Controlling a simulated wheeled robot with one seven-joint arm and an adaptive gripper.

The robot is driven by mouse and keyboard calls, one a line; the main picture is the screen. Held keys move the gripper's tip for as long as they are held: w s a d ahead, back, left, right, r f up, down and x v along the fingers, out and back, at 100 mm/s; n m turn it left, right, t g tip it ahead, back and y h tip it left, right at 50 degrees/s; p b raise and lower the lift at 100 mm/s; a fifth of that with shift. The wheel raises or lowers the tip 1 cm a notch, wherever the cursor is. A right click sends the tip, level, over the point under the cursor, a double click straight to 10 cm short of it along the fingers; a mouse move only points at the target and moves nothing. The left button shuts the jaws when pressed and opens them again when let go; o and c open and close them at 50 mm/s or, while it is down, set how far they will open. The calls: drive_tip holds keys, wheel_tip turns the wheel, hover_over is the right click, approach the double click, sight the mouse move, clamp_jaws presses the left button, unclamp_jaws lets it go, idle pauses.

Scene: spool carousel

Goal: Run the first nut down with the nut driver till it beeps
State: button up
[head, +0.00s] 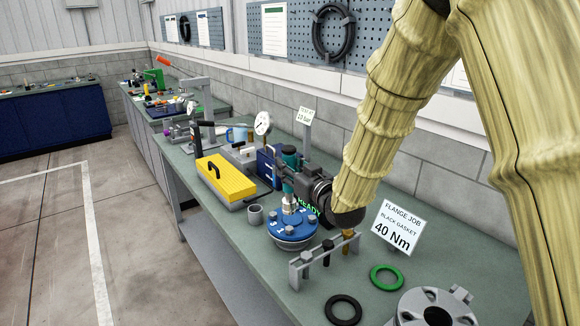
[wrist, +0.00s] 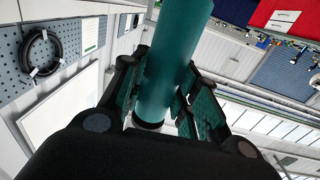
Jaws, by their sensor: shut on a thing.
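My gripper (head: 300,181) is shut on the teal nut driver (head: 289,158). The driver stands roughly upright, and its metal lower end is over the blue flange (head: 293,233). I cannot tell whether that end is seated on a nut. The flange has numbers on top and several bolts or nuts around it, partly hidden by the driver and my wrist. Green text reading READY shows beside the driver. In the wrist view the teal driver body (wrist: 172,62) lies between both finger pads.
A rack with upright tools (head: 300,265), a black ring (head: 343,310), a green ring (head: 386,277) and a grey flanged part (head: 462,307) are in front. A sign (head: 397,226) reads 40 Nm, black gasket. A yellow case (head: 226,179), grey cup (head: 255,214) and gauge (head: 262,124) stand nearby.

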drive_tip(key=shift+w+f, duration=0.55)
drive_tip(key=shift+s+d+f+b, duration=0.1)
drive_tip(key=shift+s+f+b, duration=0.1)
drive_tip(key=shift+s+b, duration=0.25)
drive_tip(key=shift+f+b, duration=0.25)
drive_tip(key=shift+b, duration=0.1)
drive_tip(key=shift+w+f+b, duration=0.25)
drive_tip(key=shift+f+b, duration=0.2)
drive_tip(key=shift+f, duration=0.3)
drive_tip(key=shift+s+f+b, duration=0.15)
drive_tip(key=shift+f+b, duration=0.5)
drive_tip(key=shift+f, duration=0.15)
drive_tip(key=shift+f+b, duration=0.4)
drive_tip(key=shift+f, duration=0.2)
